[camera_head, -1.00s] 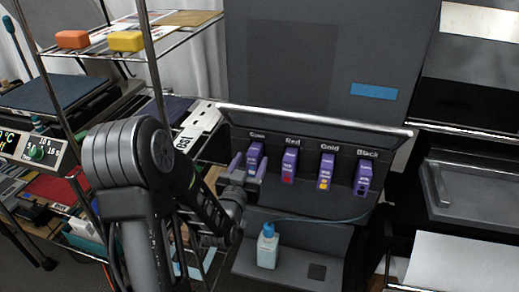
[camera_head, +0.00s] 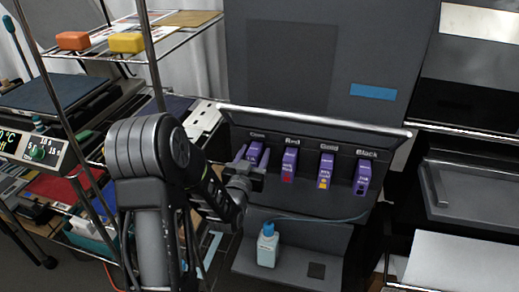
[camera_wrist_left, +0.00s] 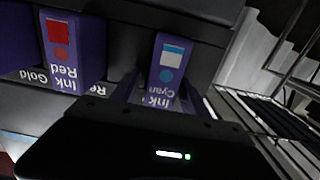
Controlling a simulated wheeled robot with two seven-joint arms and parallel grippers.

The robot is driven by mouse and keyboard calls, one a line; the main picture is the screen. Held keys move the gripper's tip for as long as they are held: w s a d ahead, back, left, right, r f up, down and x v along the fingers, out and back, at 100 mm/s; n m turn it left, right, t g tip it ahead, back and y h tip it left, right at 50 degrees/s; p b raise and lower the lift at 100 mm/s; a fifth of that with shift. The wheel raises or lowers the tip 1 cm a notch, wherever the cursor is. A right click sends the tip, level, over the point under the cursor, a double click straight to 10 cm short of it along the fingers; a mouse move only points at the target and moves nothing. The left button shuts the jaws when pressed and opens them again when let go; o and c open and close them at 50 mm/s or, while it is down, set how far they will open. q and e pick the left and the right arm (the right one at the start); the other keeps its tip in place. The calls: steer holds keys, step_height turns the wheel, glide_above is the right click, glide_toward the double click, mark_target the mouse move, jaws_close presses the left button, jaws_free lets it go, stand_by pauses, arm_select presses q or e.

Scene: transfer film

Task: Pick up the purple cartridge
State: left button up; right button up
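Several purple ink cartridges sit in a row of slots in the dark grey machine. The leftmost is the Cyan cartridge (camera_head: 255,149), which also shows in the wrist view (camera_wrist_left: 167,68). The Red cartridge (camera_head: 289,162), Gold cartridge (camera_head: 325,169) and Black cartridge (camera_head: 362,176) are to its right. My left gripper (camera_head: 252,161) is at the Cyan cartridge, with a finger on each side. In the wrist view (camera_wrist_left: 160,95) a gap shows between one finger and the cartridge, so it looks open. My right gripper is not in view.
A white bottle with a blue cap (camera_head: 267,246) stands on the ledge below the slots, near a thin cable (camera_head: 310,220). A wire rack with orange (camera_head: 73,40) and yellow (camera_head: 126,42) blocks is at the left. A ledge edge (camera_head: 315,121) overhangs the slots.

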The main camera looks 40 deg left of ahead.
arm_select(q)
jaws_close()
stand_by(0.3)
steer(key=shift+r, duration=0.1)
